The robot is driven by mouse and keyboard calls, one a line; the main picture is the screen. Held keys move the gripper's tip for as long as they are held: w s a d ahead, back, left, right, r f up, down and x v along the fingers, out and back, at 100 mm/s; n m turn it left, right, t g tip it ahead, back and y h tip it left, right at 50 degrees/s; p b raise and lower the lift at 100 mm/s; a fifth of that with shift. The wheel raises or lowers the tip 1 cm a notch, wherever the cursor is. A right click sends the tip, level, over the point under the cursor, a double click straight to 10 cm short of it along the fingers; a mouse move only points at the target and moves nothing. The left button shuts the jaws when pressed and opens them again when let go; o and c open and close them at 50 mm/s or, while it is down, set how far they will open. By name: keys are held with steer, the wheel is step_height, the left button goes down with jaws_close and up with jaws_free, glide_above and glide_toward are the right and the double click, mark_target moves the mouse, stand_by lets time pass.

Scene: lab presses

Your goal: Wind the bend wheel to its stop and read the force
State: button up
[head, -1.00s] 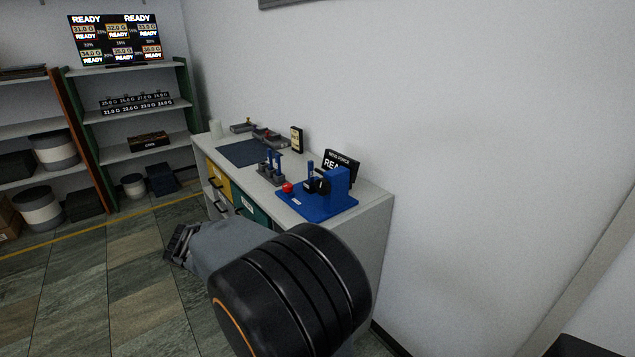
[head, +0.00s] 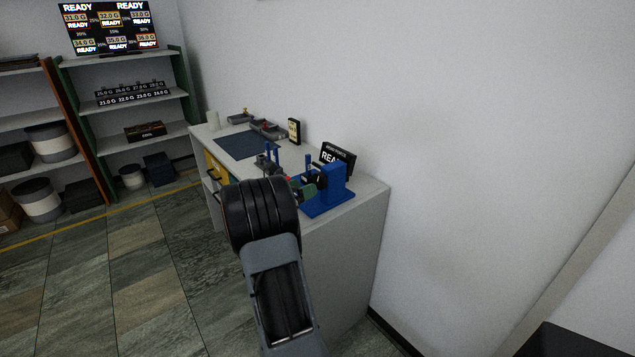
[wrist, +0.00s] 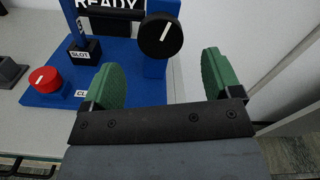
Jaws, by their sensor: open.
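The blue press (head: 338,197) stands at the near right end of the bench. In the wrist view its blue base (wrist: 130,88) carries a black round wheel (wrist: 160,36) with a white line, probably the bend wheel. A red knob (wrist: 45,79) with a white line sits at the left, beside a label partly cut to "CL". A black block (wrist: 85,50) is labelled SLOT. The force display (head: 337,158) behind reads READY; no number shows. My gripper (wrist: 160,72) is open and empty, its green pads apart, just short of the wheel. In the head view my arm partly hides it.
The white bench (head: 372,192) ends right of the press, against a bare wall. A dark mat (head: 246,145), small trays and a small upright display (head: 294,131) lie farther left. Shelves (head: 120,97) stand at the back left. The floor in front is clear.

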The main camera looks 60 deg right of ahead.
mark_target(317, 182)
steer(key=x, duration=0.6)
steer(key=shift+s+d, duration=0.1)
steer(key=shift+d, duration=0.1)
steer(key=shift+c, duration=0.5)
steer(key=c, duration=0.8)
steer(key=shift+f+m+b, duration=0.4)
steer(key=shift+m+b, duration=0.3)
steer(key=shift+b, duration=0.35)
steer(key=shift+m+b, duration=0.6)
steer(key=shift+b, duration=0.05)
steer(key=shift+r+m+b, duration=0.15)
steer(key=shift+m+b, duration=0.7)
steer(key=shift+m, duration=0.05)
steer(key=shift+r, duration=0.15)
